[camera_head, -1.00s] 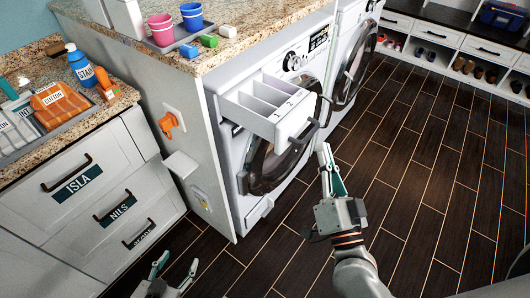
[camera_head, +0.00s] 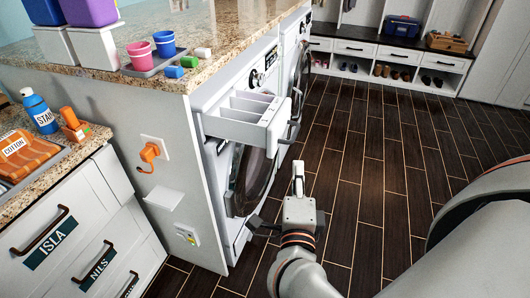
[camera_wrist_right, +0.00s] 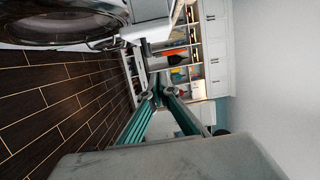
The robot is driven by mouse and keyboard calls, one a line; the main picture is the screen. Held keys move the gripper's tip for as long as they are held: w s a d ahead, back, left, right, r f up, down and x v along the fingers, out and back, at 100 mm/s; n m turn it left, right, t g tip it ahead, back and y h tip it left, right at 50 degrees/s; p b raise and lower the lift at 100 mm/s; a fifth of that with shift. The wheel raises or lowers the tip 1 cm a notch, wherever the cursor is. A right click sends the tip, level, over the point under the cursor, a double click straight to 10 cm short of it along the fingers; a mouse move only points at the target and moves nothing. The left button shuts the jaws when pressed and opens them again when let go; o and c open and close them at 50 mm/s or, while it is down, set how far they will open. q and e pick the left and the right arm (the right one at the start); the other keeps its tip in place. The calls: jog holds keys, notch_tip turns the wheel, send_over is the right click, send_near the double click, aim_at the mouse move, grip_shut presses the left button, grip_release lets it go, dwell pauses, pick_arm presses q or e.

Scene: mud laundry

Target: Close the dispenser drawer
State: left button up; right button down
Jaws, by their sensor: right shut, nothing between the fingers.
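The dispenser drawer (camera_head: 243,122) is a white tray with several compartments. It is pulled out from the upper front of the near washing machine (camera_head: 202,95). The drawer's front panel (camera_head: 279,124) faces right, towards the open floor. My right gripper (camera_head: 298,168) is shut and empty, below and slightly right of the drawer front, apart from it in the head view. In the right wrist view its green fingers (camera_wrist_right: 157,92) meet at the tips with nothing between them. My left gripper is out of view.
The washer's round door (camera_head: 254,175) is below the drawer. Pink and blue cups (camera_head: 139,53) and small coloured blocks (camera_head: 174,72) stand on the counter above. The dark floor (camera_head: 355,170) to the right is clear.

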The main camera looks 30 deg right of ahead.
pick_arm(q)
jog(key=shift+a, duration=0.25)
pick_arm(e)
jog(key=w+d, duration=0.2)
jog(key=w, duration=0.9)
jog(key=shift+d+f, duration=0.35)
jog(key=shift+w, duration=0.15)
